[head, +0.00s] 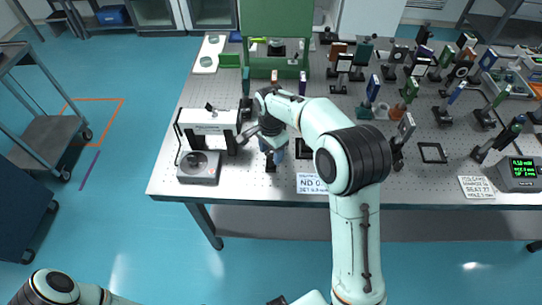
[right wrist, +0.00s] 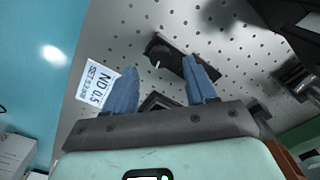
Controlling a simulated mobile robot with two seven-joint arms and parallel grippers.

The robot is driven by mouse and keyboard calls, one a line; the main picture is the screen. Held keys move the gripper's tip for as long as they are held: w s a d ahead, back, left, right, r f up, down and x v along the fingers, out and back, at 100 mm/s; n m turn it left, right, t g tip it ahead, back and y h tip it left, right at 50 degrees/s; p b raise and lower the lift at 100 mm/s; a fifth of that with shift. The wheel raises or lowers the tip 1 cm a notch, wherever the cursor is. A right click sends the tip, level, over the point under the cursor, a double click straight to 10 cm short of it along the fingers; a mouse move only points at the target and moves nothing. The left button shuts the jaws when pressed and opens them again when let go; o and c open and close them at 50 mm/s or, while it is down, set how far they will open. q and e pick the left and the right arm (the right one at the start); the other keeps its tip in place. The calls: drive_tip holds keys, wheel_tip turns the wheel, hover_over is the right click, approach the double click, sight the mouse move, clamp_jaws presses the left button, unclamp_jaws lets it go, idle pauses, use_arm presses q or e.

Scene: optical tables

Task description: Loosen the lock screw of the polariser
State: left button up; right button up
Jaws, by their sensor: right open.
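My right gripper (head: 272,150) is low over the front of the optical table, its arm hiding part of what is under it. In the right wrist view its two blue fingers (right wrist: 160,66) are apart, with nothing held between them. A black base with a dark mount and a small pale detail (right wrist: 165,55) lies beyond the fingertips. A dark square part (right wrist: 160,103) shows between the fingers, nearer the palm. I cannot tell which part is the polariser, and no lock screw can be made out. My left gripper is out of view.
A white device (head: 208,122) and a grey box with a round top (head: 199,167) stand left of the gripper. An ND 0.5 card (head: 311,184) lies at the front edge. Several post-mounted optics crowd the right; a green frame (head: 277,70) stands behind.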

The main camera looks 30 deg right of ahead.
sight(271, 161)
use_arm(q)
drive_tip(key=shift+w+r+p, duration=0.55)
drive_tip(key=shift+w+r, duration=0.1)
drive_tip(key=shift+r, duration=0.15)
use_arm(e)
wheel_tip(271, 161, up, 10)
drive_tip(key=shift+f, duration=0.15)
